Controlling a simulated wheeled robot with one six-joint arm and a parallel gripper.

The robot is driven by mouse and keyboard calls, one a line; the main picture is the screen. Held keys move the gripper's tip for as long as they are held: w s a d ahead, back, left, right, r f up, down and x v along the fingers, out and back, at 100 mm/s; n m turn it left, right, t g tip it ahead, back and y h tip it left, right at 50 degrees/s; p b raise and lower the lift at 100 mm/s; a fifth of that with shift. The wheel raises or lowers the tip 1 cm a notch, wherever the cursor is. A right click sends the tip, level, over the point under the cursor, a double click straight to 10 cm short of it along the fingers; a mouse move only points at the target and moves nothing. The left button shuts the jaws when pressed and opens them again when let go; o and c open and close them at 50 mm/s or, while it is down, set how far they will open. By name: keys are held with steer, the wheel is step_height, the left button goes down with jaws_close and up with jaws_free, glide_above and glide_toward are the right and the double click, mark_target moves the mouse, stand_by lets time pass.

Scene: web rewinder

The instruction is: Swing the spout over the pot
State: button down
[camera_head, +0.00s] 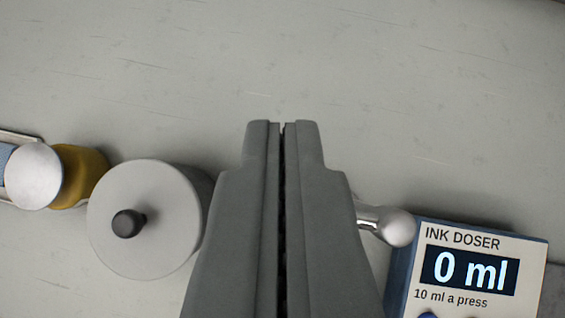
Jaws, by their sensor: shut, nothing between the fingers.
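My gripper (283,128) is shut and empty, its two grey fingers together in the middle of the view. To its right, a shiny metal spout (370,214) with a round ball end (394,228) shows beside the ink doser (470,236). The gripper's right finger hides part of the spout. To the gripper's left is a round light-grey cylinder (160,240) with a black knob on its top; it may be the pot with a lid, but I cannot tell. The spout is on the opposite side of my gripper from this cylinder.
The doser's display (469,271) reads 0 ml, above the label "10 ml a press". A blue button shows partly at the bottom edge. At far left are a metal disc (33,176) and an amber roll (80,176). The grey surface (280,60) beyond the fingertips is clear.

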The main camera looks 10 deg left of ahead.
steer(key=shift+s+f, duration=0.15)
steer(key=shift+f, duration=2.15)
